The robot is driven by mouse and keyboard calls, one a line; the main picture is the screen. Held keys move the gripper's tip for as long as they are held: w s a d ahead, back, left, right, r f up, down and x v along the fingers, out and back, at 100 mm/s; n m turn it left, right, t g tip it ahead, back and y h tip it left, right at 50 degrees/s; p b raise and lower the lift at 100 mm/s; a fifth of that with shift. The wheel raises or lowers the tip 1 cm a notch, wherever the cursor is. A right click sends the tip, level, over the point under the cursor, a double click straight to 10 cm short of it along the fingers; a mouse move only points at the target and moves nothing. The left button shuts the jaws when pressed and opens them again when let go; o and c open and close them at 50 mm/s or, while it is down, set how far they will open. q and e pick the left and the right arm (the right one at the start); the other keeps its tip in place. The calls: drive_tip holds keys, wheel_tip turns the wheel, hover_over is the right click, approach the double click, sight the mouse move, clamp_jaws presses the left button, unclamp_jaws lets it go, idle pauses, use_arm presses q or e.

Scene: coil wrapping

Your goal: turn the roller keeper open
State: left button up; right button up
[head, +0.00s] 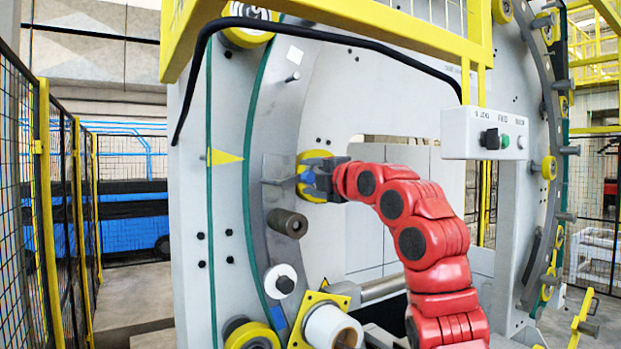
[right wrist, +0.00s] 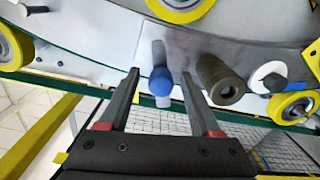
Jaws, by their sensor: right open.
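What looks like the roller keeper is a grey bar with a blue end (right wrist: 162,80) on the ring face. It also shows in the head view, where the grey bar (head: 277,182) points left and the blue end is partly hidden by my gripper. My right gripper (head: 310,178) is at the blue end, its arm coming in from the lower right. In the right wrist view its two fingers (right wrist: 159,76) are apart, with the blue end between the tips. I cannot tell whether they touch it. My left gripper is not in view.
A dark hollow roller (right wrist: 220,80) and a white roller (right wrist: 268,77) sit just beside the keeper. Yellow wheels (right wrist: 293,107) line the ring. A control box (head: 486,134) hangs at the right of the opening. Mesh fencing (head: 60,200) stands at left.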

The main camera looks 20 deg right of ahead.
sight(312, 179)
drive_tip(key=shift+s+d+f+b, duration=0.1)
drive_tip(key=shift+s+b, duration=0.2)
drive_tip(key=s+b, duration=0.1)
drive_tip(key=s, duration=0.1)
drive_tip(key=s+d+b, duration=0.1)
drive_tip(key=s, duration=0.2)
drive_tip(key=shift+f, duration=0.1)
drive_tip(key=s+d+b, duration=0.1)
drive_tip(key=s+d, duration=0.1)
drive_tip(key=s, duration=0.9)
drive_tip(key=shift+s+r, duration=0.2)
drive_tip(key=shift+s, duration=0.05)
drive_tip(key=shift+d, duration=0.1)
